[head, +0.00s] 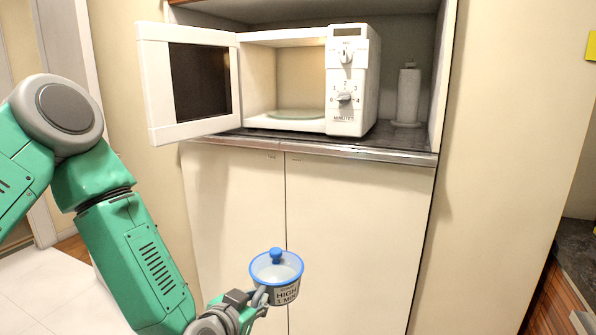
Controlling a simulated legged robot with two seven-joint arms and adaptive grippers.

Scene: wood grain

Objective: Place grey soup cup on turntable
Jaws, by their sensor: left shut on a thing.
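The grey soup cup (285,295) has a clear lid with a blue rim and knob, and printed text on its side. My left gripper (258,299) is shut on the left side of the cup and holds it upright, in front of the lower cabinet doors. The turntable (296,114) is a pale disc on the floor of the open white microwave (352,85), above and beyond the cup. It looks empty. My right gripper is not in view.
The microwave door (190,80) stands wide open to the left. A paper towel roll (408,96) stands on the right. White cabinet doors (355,225) are behind the cup.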

